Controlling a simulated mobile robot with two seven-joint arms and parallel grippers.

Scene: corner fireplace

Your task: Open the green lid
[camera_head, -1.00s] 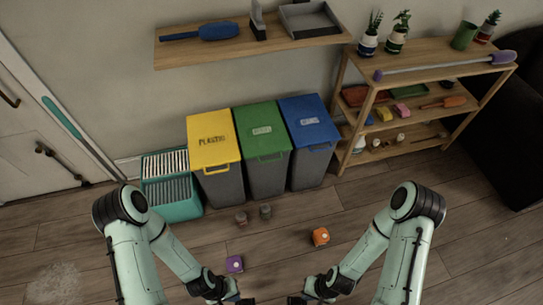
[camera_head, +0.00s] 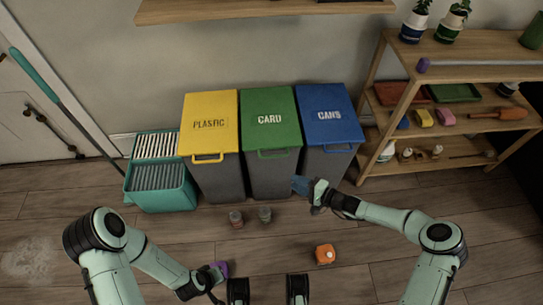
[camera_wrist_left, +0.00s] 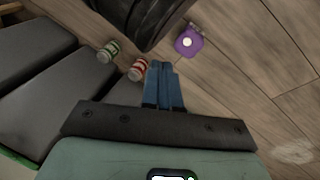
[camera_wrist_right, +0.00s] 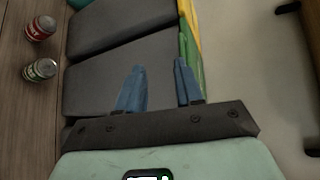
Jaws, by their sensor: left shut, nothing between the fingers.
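The green lid (camera_head: 271,118), marked CARD, lies closed on the middle bin, with a green handle (camera_head: 273,153) at its front edge. In the right wrist view, a strip of the green lid (camera_wrist_right: 194,75) shows beyond the fingers. My right gripper (camera_head: 302,184) is raised in front of the bins, below and to the right of the green handle, apart from it. Its blue fingers (camera_wrist_right: 157,85) are open and empty. My left gripper (camera_wrist_left: 163,68) is shut and empty, low over the floor; in the head view its fingers are hard to make out.
The yellow PLASTIC bin (camera_head: 209,122) and blue CANS bin (camera_head: 328,115) flank the green one closely. A teal crate (camera_head: 160,185) stands left. Two cans (camera_head: 236,219) (camera_head: 265,214), an orange object (camera_head: 325,254) and a purple object (camera_wrist_left: 188,41) are on the floor. A wooden shelf (camera_head: 395,95) stands right.

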